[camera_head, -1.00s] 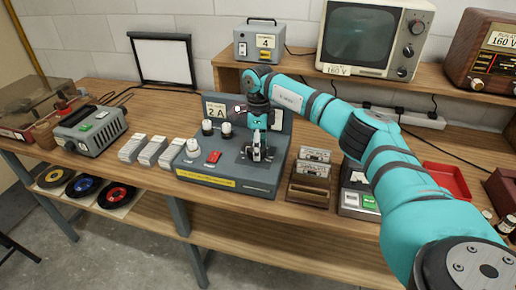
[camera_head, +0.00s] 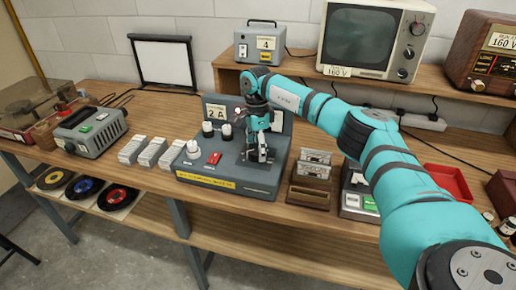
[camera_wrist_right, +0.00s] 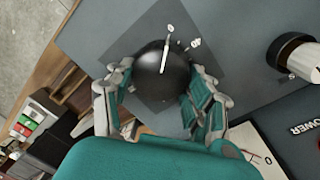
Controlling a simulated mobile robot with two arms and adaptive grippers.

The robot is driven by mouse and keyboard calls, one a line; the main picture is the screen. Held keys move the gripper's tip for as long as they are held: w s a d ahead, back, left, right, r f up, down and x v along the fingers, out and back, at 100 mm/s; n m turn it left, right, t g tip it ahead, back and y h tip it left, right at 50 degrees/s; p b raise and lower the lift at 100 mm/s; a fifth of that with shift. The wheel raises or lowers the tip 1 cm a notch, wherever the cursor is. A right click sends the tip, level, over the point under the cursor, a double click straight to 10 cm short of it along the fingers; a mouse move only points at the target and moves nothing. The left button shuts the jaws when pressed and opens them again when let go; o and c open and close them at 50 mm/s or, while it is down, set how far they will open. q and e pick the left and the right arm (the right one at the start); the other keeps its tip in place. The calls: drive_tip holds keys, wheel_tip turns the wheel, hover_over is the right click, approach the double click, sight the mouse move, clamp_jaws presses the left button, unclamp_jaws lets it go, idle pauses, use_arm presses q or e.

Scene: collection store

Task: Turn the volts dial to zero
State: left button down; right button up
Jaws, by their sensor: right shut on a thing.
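The grey console (camera_head: 228,165) stands on the bench in the head view. Its volts dial, a round black knob (camera_wrist_right: 158,82) with a white pointer line, shows in the right wrist view. The pointer is toward the top of that picture, tilted slightly right. My right gripper (camera_head: 262,154) reaches down over the console's right part. Its teal fingers (camera_wrist_right: 160,106) stand on both sides of the knob and are shut on it. The gripper hides the dial in the head view. My left gripper is not in view.
The console also has a red switch (camera_head: 214,158), a white knob (camera_head: 193,148) and upright panels behind. A cassette holder (camera_head: 310,180) stands close on its right, white card stacks (camera_head: 145,150) on its left. A television (camera_head: 362,38) stands on the shelf behind.

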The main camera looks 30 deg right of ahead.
sight(257, 147)
drive_tip(key=shift+r, duration=0.15)
drive_tip(key=o, duration=1.2)
drive_tip(key=r, duration=0.8)
drive_tip(key=w+r, duration=0.1)
drive_tip(key=r, duration=0.2)
drive_tip(key=shift+d+r, duration=0.15)
drive_tip(key=shift+r, duration=0.25)
drive_tip(key=shift+s+f, duration=0.1)
